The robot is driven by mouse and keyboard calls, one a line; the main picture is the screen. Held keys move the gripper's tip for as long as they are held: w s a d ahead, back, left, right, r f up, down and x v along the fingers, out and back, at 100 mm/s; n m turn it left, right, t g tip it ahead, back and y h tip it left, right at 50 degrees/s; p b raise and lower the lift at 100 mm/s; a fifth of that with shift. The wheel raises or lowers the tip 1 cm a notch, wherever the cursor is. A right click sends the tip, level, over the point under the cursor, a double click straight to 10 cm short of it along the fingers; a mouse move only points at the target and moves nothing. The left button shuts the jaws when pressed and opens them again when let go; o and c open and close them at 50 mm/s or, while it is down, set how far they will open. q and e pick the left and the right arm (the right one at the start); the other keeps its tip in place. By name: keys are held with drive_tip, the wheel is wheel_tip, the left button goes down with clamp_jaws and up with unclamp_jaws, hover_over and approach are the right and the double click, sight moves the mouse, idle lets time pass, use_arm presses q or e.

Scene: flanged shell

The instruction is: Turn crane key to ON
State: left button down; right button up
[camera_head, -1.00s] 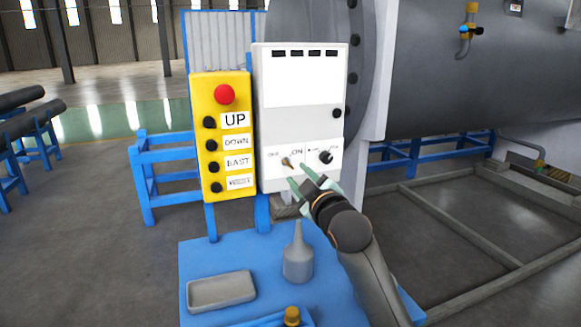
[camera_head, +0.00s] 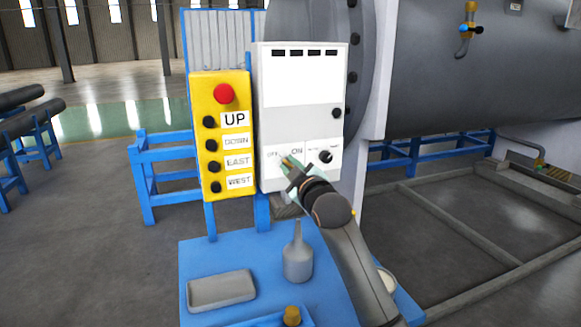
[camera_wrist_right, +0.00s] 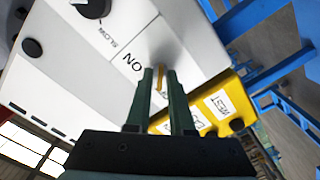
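The crane key, a small brass piece, sits on the white lower panel of the grey control box (camera_head: 300,120), between the OFF and ON labels. My right gripper (camera_head: 290,163) is at the key and largely hides it in the head view. In the right wrist view, the brass key (camera_wrist_right: 159,78) shows between the two green fingertips of my right gripper (camera_wrist_right: 161,82). The fingers are apart with a narrow gap, and contact with the key is not clear. The key's exact angle is hard to tell. My left gripper is not in view.
A black knob (camera_head: 326,157) is right of the key. A yellow button box (camera_head: 222,135) with a red button stands close on the left. Below, a blue table (camera_head: 215,255) holds a grey tray (camera_head: 221,290) and a grey bottle (camera_head: 298,262).

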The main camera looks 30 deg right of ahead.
clamp_jaws()
